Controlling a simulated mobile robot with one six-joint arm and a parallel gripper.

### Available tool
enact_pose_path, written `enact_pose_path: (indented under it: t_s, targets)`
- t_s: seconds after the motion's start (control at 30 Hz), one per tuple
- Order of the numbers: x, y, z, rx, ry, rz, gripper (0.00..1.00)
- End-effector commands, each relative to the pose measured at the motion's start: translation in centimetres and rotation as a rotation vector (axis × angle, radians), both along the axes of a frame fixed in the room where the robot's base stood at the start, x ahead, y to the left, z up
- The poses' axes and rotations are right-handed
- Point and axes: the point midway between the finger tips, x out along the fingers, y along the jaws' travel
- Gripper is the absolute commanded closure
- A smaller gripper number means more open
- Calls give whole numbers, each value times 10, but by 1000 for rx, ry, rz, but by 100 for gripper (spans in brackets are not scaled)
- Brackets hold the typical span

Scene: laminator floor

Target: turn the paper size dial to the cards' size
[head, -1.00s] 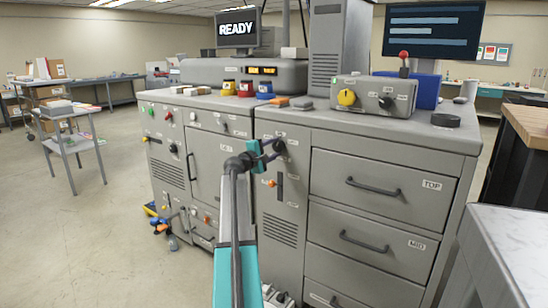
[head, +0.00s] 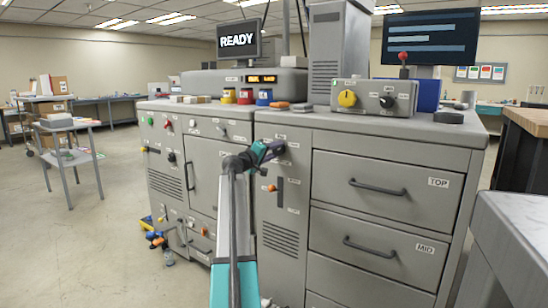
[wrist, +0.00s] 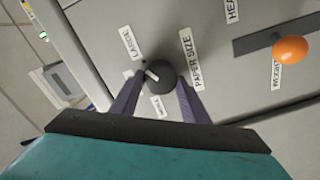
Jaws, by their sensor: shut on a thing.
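The paper size dial (wrist: 158,82) is a round dark knob with a white pointer line, on the grey cabinet front next to a "PAPER SIZE" label (wrist: 188,60). The pointer is toward the upper left in the wrist view, on the side of small size labels; one (wrist: 128,42) looks like "LABEL" or "LEGAL", the others are too small to read. My gripper (wrist: 160,86) has one finger on each side of the dial and is shut on it. In the head view my gripper (head: 268,150) reaches the dial (head: 279,147) and partly hides it. No cards can be made out.
An orange knob (wrist: 290,50) on a slot sits beside the dial. Drawers labelled TOP (head: 378,187) and MID (head: 370,245) are to the right. A control box (head: 372,98) stands on the cabinet top. A grey table (head: 500,225) stands at the front right.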

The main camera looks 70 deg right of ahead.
Motion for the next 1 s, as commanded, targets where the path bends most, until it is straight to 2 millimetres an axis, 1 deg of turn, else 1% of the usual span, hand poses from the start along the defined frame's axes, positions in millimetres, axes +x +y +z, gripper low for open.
enact_pose_path:
  t_s: [0.2,0.57,0.6,0.67,0.7,1.0]
  targets:
    - [-1,0,0,-10,-36,-1,81]
    - [-1,0,1,-11,-39,-1,81]
    - [-1,0,1,-11,-39,-1,52]
    - [-1,0,1,-11,-39,-1,42]
    - [-1,0,1,-10,-39,-1,40]
    - [0,1,0,-10,-38,0,40]
